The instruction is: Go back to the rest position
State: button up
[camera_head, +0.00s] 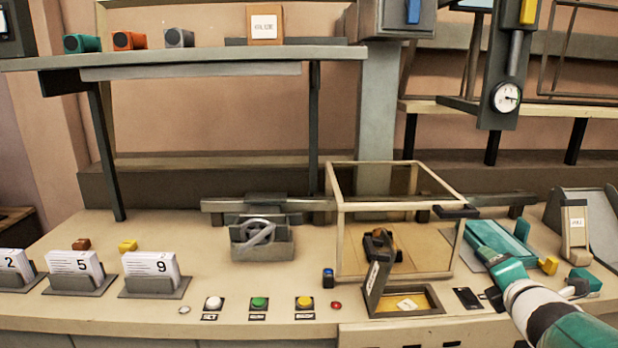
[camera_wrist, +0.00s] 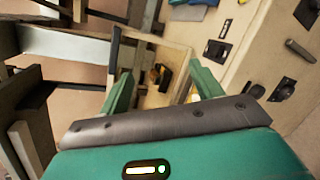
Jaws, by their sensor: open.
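My gripper (camera_wrist: 162,82) shows in the wrist view with its two teal fingers spread apart and nothing between them. Beyond the fingers, the wrist view shows the glass-sided case and a dark and yellow item. In the head view my teal and white arm (camera_head: 537,305) reaches in from the lower right, over the right part of the workbench (camera_head: 215,258). The fingertips cannot be made out clearly there.
The framed clear case (camera_head: 333,220) stands left of my arm, with an open-lidded box (camera_head: 381,309) before it. White (camera_head: 213,302), green (camera_head: 259,303) and yellow (camera_head: 304,302) buttons line the front. Numbered card holders (camera_head: 155,286) stand left. A shelf (camera_head: 190,57) overhangs the back.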

jog(key=s+a+f+m+g+y, duration=0.1)
jog(key=s+a+f+m+g, duration=0.1)
jog(key=s+a+m, duration=0.3)
jog(key=s+a+f+m+g+y, duration=0.1)
jog(key=s+a+m+g, duration=0.3)
jog(key=a+m, duration=0.5)
jog(key=s+a+f+m+g+y, duration=0.2)
jog(key=s+a+f+m, duration=0.2)
jog(key=a, duration=0.6)
jog(key=s+m, duration=0.2)
jog(key=m, duration=0.1)
jog(key=shift+s+a+g, duration=0.35)
jog(key=shift+g, duration=0.05)
jog(key=shift+f, duration=0.1)
jog(key=shift+c, duration=0.3)
